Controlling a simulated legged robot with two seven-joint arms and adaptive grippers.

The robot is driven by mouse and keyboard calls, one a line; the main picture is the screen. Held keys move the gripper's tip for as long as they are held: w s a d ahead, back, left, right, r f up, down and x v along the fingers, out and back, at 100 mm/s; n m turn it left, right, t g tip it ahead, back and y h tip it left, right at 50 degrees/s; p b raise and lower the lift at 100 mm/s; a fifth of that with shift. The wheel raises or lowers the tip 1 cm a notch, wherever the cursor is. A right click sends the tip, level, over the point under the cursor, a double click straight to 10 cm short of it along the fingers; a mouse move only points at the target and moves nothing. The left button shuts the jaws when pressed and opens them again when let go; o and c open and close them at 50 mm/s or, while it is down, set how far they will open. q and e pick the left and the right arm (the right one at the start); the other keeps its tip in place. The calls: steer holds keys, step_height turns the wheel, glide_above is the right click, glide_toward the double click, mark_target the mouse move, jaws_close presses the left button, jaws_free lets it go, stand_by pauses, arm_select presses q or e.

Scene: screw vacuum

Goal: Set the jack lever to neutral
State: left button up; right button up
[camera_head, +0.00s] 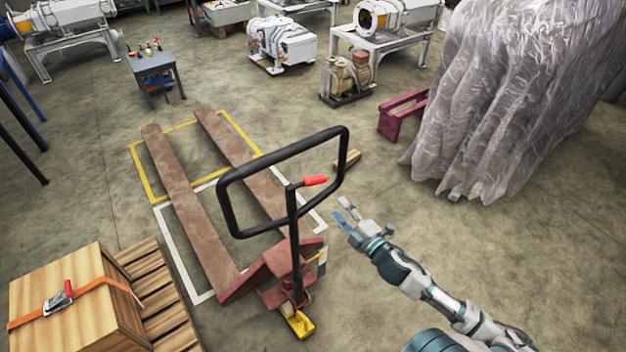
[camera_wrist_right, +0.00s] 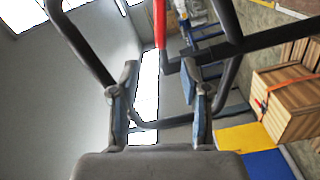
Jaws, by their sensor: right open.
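The red-gripped jack lever (camera_head: 315,180) sticks out to the right from the top of the black handle post, inside the black loop handle (camera_head: 231,208) of the red pallet jack (camera_head: 262,272). My right gripper (camera_head: 344,211) is open and empty, to the right of and below the lever in the head view, apart from it. In the right wrist view, the open fingers (camera_wrist_right: 162,95) point up toward the handle loop, and the red lever (camera_wrist_right: 159,22) appears beyond them, near the top middle. My left gripper is out of view.
A wooden crate (camera_head: 58,294) with an orange strap sits on a pallet (camera_head: 150,285) at lower left. A plastic-wrapped load (camera_head: 520,90) stands at upper right. A small wood block (camera_head: 347,160) lies behind the handle. The floor right of the jack is clear.

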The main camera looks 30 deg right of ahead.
mark_target(319, 183)
steer(key=w, duration=0.3)
steer(key=w+d, duration=0.1)
steer(key=w, duration=0.5)
steer(key=shift+d+f, duration=0.25)
steer(key=w, duration=0.1)
steer(key=w+a, duration=0.1)
steer(key=w, duration=0.1)
steer(key=w+a, duration=0.1)
steer(key=shift+w+r+p, duration=0.1)
steer(key=shift+w+p, duration=0.3)
steer(key=shift+w, duration=0.25)
steer(key=shift+d, duration=0.5)
steer(key=shift+c, duration=0.8)
steer(key=shift+d+f, duration=0.15)
steer(key=shift+f, duration=0.05)
jaws_close()
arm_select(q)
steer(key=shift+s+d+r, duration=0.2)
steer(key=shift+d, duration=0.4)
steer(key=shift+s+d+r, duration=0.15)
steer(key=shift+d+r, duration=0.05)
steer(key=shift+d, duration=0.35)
arm_select(e)
steer(key=shift+a, duration=0.2)
